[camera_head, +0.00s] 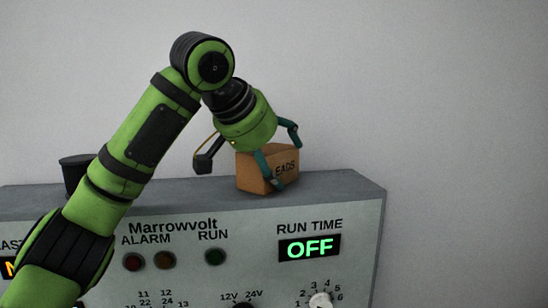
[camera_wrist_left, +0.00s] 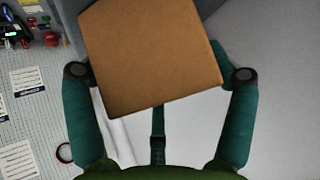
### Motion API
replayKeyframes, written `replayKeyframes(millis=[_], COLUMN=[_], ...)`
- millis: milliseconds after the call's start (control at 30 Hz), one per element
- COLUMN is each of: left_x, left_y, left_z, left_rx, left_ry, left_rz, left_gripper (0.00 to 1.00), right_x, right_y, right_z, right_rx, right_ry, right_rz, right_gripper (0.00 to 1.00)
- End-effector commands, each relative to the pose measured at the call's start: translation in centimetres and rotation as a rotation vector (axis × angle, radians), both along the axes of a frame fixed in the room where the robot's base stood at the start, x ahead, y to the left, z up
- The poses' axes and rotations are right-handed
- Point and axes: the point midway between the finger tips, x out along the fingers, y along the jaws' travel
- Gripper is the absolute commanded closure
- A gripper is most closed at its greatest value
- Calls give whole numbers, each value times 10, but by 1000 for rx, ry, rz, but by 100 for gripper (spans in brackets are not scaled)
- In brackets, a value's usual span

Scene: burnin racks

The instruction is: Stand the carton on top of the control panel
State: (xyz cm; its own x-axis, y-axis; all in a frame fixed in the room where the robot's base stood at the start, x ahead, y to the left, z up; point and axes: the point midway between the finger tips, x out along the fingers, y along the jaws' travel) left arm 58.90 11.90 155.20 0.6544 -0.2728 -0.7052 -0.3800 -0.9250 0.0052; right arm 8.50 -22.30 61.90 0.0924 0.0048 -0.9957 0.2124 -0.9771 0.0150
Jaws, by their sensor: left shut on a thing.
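The carton (camera_head: 252,173) is a small brown box with dark lettering on one side, ending in "EADS". It is at the top surface of the control panel (camera_head: 200,275), towards the right end; I cannot tell whether its base touches. My left gripper (camera_head: 277,157) is shut on the carton, coming down from the upper left. In the left wrist view the carton (camera_wrist_left: 150,55) fills the upper middle, between the two teal fingers of the left gripper (camera_wrist_left: 158,75). My right gripper is not in view.
A black cylindrical object (camera_head: 75,172) stands on top of the panel at the left, partly behind my arm. A plain grey wall rises behind. The panel top right of the carton is clear. The left wrist view shows a pegboard (camera_wrist_left: 30,95) with labels and tools.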

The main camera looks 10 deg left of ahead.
Motion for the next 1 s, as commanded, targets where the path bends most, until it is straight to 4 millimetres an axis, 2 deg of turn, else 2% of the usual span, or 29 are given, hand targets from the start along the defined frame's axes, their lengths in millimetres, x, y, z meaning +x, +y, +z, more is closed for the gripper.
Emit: replayKeyframes(millis=[33,67,100,467,600,767,1000], left_x=[0,0,0,0,-1,-18,-53], left_y=[0,0,0,0,1,7,21], left_z=[-3,-3,-2,-2,4,17,56], left_rx=[0,0,0,2,0,-1,-1], left_ry=[-1,1,1,3,1,-3,-2], left_rz=[0,0,0,1,1,0,0], left_gripper=[57,8,0,0,0,0,0], right_x=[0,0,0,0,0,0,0], right_y=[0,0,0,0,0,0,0], right_z=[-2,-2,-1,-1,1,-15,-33], right_rx=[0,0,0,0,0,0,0], right_ry=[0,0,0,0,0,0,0], right_rz=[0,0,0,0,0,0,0], right_gripper=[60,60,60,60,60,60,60])
